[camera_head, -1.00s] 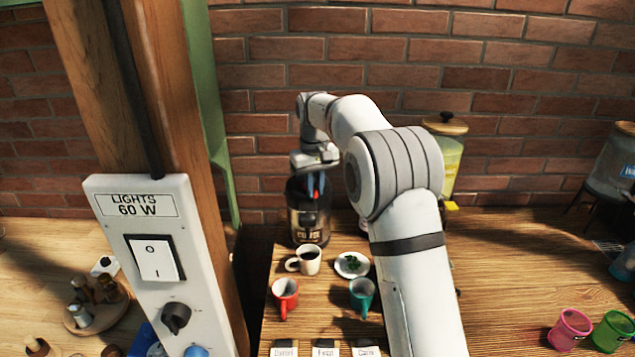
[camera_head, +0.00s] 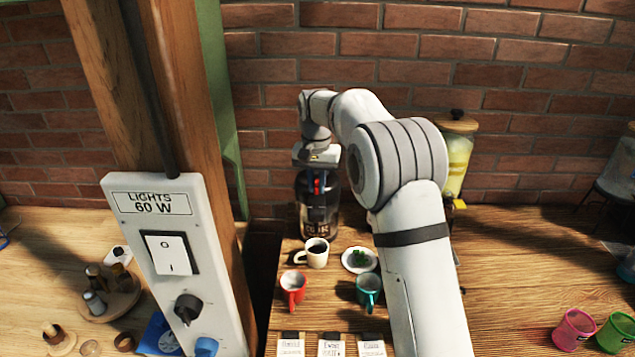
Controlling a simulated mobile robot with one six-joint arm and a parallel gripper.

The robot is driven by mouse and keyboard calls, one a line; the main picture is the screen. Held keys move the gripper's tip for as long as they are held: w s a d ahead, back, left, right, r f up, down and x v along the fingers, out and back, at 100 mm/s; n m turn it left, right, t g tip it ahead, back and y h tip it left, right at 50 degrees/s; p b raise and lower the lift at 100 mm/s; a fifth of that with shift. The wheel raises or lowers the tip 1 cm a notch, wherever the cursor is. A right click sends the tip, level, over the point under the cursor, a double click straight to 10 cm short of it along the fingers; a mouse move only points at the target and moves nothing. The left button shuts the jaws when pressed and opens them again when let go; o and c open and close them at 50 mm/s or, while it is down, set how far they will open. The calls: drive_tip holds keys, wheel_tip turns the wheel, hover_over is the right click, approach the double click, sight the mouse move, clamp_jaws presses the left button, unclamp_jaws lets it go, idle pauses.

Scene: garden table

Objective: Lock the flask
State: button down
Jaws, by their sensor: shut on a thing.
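The flask (camera_head: 319,221) is a dark cylinder with a pale printed label, upright at the back of the wooden table by the brick wall. My gripper (camera_head: 317,184) is over the flask's top, pointing down, with its fingers close together around a small red part (camera_head: 317,186) there. The arm reaches in from the right and hides part of the area beside the flask. The fingertips are small and dark, so the exact grip on the red part is hard to make out.
A white mug of dark drink (camera_head: 316,252), a plate with greens (camera_head: 359,260), a red mug (camera_head: 293,287) and a teal mug (camera_head: 368,290) stand in front of the flask. A drink dispenser (camera_head: 457,165) is right of the arm. A post with a light-switch panel (camera_head: 166,255) rises at left.

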drive_tip(key=shift+r, duration=0.1)
drive_tip(key=c, duration=1.4)
unclamp_jaws()
wheel_tip(320, 180, up, 8)
drive_tip(key=shift+f+b, duration=0.25)
drive_tip(key=shift+b, duration=0.3)
drive_tip(key=shift+r, duration=0.1)
